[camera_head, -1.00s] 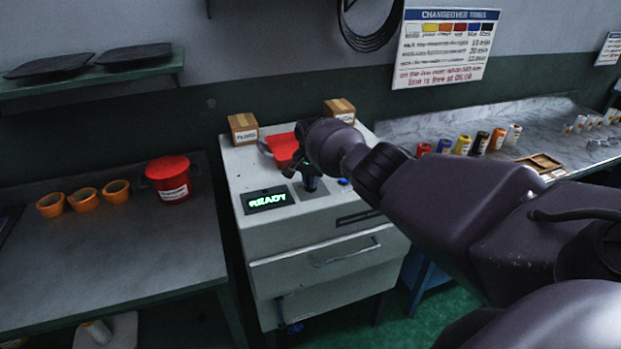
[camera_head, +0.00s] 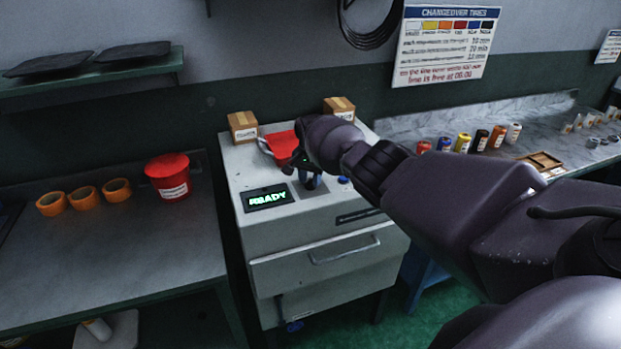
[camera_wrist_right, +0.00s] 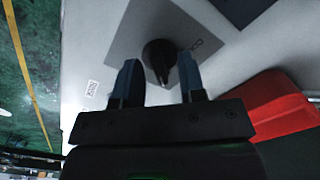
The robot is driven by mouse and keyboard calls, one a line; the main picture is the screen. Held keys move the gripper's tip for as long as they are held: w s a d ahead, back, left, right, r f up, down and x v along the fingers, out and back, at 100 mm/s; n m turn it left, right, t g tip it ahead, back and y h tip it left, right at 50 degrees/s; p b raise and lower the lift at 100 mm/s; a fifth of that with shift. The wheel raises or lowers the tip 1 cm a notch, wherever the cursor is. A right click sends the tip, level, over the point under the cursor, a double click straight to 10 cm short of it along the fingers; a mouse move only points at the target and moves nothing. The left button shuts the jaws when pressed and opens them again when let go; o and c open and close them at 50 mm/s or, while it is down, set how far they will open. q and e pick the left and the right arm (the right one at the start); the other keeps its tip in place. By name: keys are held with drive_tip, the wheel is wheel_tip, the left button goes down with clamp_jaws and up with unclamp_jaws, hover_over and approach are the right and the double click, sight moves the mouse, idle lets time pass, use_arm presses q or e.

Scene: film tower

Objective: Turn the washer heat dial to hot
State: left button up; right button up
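The washer (camera_head: 325,236) is a white cabinet with a lit READY display (camera_head: 267,197) on its top. In the right wrist view the heat dial (camera_wrist_right: 157,55) is a black knob on a grey plate (camera_wrist_right: 190,22), with part of a label beside it. My right gripper (camera_head: 308,182) is over the washer top. In the right wrist view its two blue fingers (camera_wrist_right: 158,78) stand apart, one on each side of the knob. I see a gap on the left side; contact on the right side is unclear. My left gripper is not in view.
A red scoop-like piece (camera_head: 282,147) lies on the washer behind my gripper, and a blue button (camera_head: 343,180) is to the right. Two cardboard boxes (camera_head: 242,127) stand at the back. A red bucket (camera_head: 168,178) and orange tape rolls are on the left bench.

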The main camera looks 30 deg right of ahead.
sight(310, 179)
wheel_tip(310, 179, up, 11)
drive_tip(key=shift+f, duration=0.2)
idle(0.3)
idle(0.5)
drive_tip(key=w+a+r+n+t+h, duration=0.1)
drive_tip(key=w+a+r+n+t, duration=0.3)
drive_tip(key=w+r+n+t, duration=0.4)
drive_tip(key=s+a+f+n+t+y, duration=0.2)
drive_tip(key=s+a+f+n+t, duration=0.5)
drive_tip(key=a, duration=0.4)
drive_tip(key=s+f+g, duration=0.1)
drive_tip(key=s+f, duration=0.7)
drive_tip(key=s, duration=0.5)
drive_tip(key=s+a+f+m+g+b, duration=0.1)
drive_tip(key=s+f, duration=0.8)
drive_tip(key=s, duration=0.5)
drive_tip(key=s+f+m+g+h+b, duration=0.1)
drive_tip(key=s+f, duration=0.7)
drive_tip(key=s, duration=0.5)
drive_tip(key=shift+s+a+f, duration=0.15)
drive_tip(key=shift+s+f, duration=0.05)
drive_tip(key=shift+f, duration=0.15)
